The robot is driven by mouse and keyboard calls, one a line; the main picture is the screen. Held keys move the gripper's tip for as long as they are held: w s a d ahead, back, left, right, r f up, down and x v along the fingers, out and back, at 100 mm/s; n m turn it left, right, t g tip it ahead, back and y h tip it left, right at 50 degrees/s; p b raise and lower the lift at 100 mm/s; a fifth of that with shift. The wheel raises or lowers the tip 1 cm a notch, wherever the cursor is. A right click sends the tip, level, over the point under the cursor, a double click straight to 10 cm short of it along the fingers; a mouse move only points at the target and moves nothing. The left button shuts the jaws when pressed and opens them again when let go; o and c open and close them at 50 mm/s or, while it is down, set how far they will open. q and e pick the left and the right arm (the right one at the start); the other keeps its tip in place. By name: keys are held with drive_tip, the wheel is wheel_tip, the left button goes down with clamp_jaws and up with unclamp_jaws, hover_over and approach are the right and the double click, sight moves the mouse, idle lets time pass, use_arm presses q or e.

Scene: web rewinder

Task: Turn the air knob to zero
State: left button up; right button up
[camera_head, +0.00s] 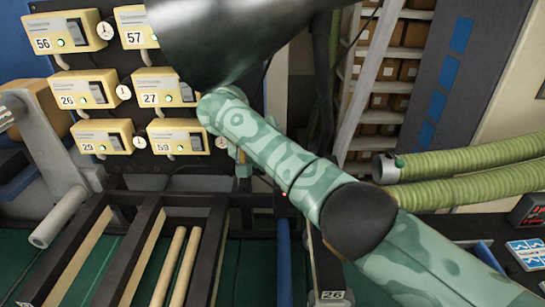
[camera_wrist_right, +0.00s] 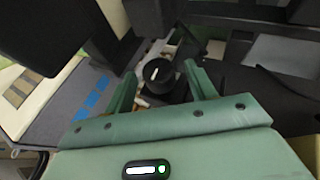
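The right wrist view shows a round black knob (camera_wrist_right: 158,80) with a short white mark on its face, which looks like the air knob. My right gripper (camera_wrist_right: 162,74) is open, with one green finger to the left of the knob and one to the right. Gaps show between the fingers and the knob, but I cannot tell how deep the knob sits between them. In the head view my green right arm reaches from the lower right toward the yellow units, and the knob cannot be made out there. My left gripper is in neither view.
Several yellow numbered units (camera_head: 84,89) with cables hang on a dark panel. A large dark rounded shape (camera_head: 225,40) covers the top middle. Green hoses (camera_head: 470,160) run at the right. Black frames with pale rods (camera_head: 186,265) lie at the lower left.

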drive_tip(key=v, duration=0.7)
drive_tip(key=shift+a+r, duration=0.15)
drive_tip(key=shift+r, duration=0.05)
drive_tip(key=shift+s+f, duration=0.1)
idle(0.3)
